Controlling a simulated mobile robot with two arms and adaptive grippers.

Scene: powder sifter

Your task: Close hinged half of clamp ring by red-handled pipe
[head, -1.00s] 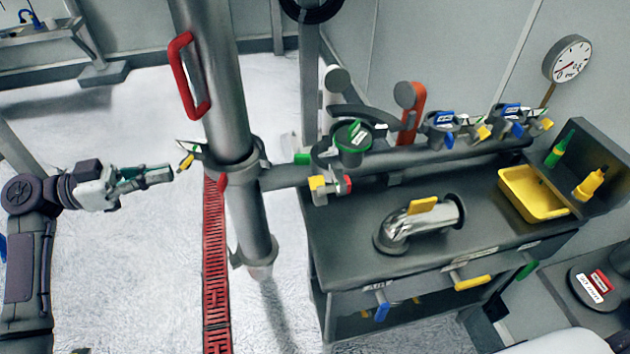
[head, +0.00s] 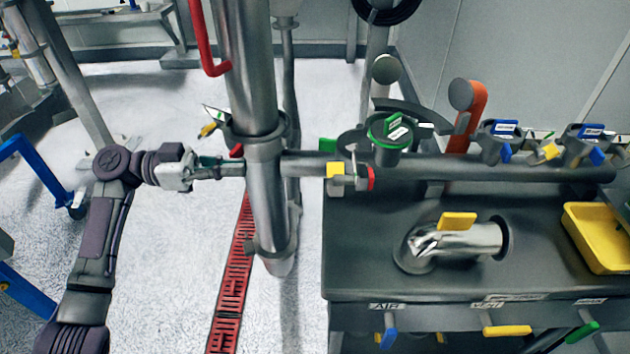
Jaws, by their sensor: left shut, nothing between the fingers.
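The steel pipe with the red handle (head: 203,40) stands upright left of centre. A grey clamp ring (head: 268,142) sits around this pipe, just above a side pipe that runs right. A part with a yellow tip (head: 208,130) and a pale plate sticks out from the ring's left side. I cannot tell clearly how far the hinged half stands open. A small red piece (head: 237,150) shows just below it. My left gripper (head: 238,166) is shut and empty, its tips at the pipe's left edge, below the ring. I cannot tell whether it touches. My right gripper is out of view.
Right of the pipe stands a dark bench (head: 355,255) with a steel elbow (head: 465,240), a yellow tray (head: 600,235) and several valves along the side pipe. A red floor grate (head: 232,285) runs below. A blue frame (head: 35,165) stands at the left. Floor between is clear.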

